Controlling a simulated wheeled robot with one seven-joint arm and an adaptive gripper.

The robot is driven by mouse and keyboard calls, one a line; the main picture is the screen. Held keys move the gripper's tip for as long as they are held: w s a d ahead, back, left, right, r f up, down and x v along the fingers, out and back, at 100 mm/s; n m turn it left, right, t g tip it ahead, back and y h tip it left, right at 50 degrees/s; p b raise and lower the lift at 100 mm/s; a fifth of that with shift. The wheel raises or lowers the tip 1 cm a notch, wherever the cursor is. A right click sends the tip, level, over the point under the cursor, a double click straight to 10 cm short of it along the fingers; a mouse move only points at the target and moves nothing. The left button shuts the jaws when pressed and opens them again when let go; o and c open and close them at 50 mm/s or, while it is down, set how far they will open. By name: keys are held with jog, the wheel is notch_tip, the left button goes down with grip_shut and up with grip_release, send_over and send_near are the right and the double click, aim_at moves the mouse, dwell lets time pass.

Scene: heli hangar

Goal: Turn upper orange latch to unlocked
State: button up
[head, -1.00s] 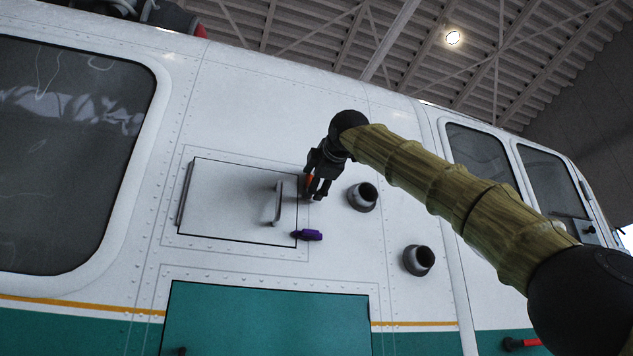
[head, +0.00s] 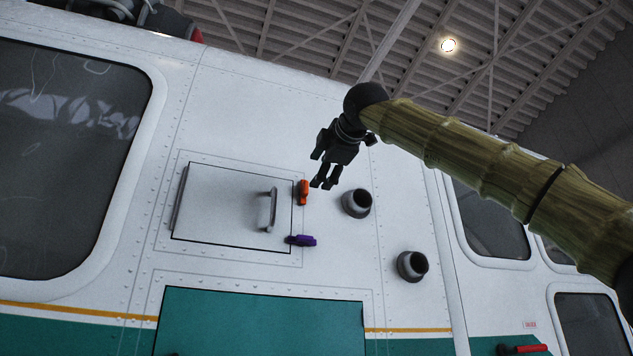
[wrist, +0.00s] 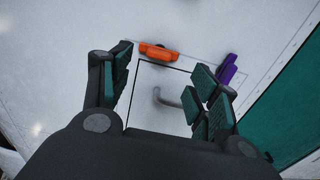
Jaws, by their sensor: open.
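The upper orange latch (head: 303,192) sits just right of the white hatch panel (head: 225,205). It stands roughly upright in the head view, parallel to the panel's edge and clear of it. In the wrist view the orange latch (wrist: 158,52) lies along that edge, between and beyond my fingertips. The lower purple latch (head: 301,240) lies sideways across the panel's lower right edge; it also shows in the wrist view (wrist: 228,70). My gripper (head: 322,183) is open and empty, apart from the orange latch, to its upper right in the head view.
A grey handle (head: 271,210) stands out from the panel. Two round dark pipes, an upper one (head: 357,202) and a lower one (head: 412,266), stick out of the white hull right of the latches. A teal panel (head: 260,325) is below.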

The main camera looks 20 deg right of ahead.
jog(key=shift+s, duration=1.25)
jog(key=shift+d, duration=0.15)
